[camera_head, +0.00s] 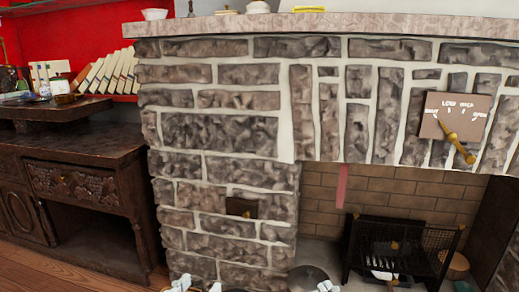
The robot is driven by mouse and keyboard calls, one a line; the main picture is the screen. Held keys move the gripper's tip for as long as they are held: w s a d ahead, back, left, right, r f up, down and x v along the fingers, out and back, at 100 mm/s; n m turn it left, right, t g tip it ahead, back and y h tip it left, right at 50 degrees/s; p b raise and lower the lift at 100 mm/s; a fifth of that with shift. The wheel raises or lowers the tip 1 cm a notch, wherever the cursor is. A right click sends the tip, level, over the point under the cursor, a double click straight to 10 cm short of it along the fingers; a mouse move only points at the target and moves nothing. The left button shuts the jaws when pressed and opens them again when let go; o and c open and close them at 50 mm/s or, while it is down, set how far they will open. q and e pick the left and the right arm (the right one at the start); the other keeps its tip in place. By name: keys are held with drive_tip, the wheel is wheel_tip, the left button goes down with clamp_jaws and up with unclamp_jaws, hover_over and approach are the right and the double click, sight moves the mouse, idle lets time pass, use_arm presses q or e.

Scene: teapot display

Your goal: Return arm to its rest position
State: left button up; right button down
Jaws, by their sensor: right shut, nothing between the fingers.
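My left gripper (182,284) shows only as small pale parts at the bottom edge, left of centre, in front of the stone fireplace. Most of it is cut off, so I cannot tell whether it is open or shut. My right gripper (328,286) shows as a small pale tip at the bottom edge, right of centre, below the fireplace opening. It is shut and empty. Most of both arms is out of the picture.
A stone fireplace (225,130) fills the middle, with a mantel (330,24) above. A black metal grate (390,243) stands in its opening. A dark carved wooden cabinet (88,155) stands at left. Wooden floor (60,270) shows at lower left.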

use_arm(q)
drive_tip(key=s+a+f+g+y+p, duration=0.1)
drive_tip(key=a+f+g+y+p, duration=0.2)
drive_tip(key=f, duration=0.5)
drive_tip(key=s+a+f+g+p, duration=0.1)
drive_tip(key=a+f+g+p, duration=0.25)
drive_tip(key=f, duration=0.35)
drive_tip(key=s+a+f+n+g+y+p, duration=0.2)
drive_tip(key=s+a+f+g, duration=0.4)
drive_tip(key=s+a+f, duration=0.4)
drive_tip(key=shift+s+f+g+y+p, duration=0.2)
drive_tip(key=shift+f+g+y+p, duration=0.15)
drive_tip(key=shift+y+p, duration=0.15)
use_arm(e)
drive_tip(key=s+d+f+m+g+h, duration=0.2)
drive_tip(key=s+d+f+g, duration=0.4)
drive_tip(key=f, duration=0.5)
drive_tip(key=s+d+f+m+g+h, duration=0.2)
drive_tip(key=s+d+f+g, duration=0.4)
drive_tip(key=f, duration=0.6)
drive_tip(key=s+d, duration=0.2)
drive_tip(key=shift+d+g+h, duration=0.3)
drive_tip(key=shift+g+h, duration=0.1)
use_arm(q)
drive_tip(key=shift+d, duration=0.1)
use_arm(e)
drive_tip(key=shift+s+r, duration=0.1)
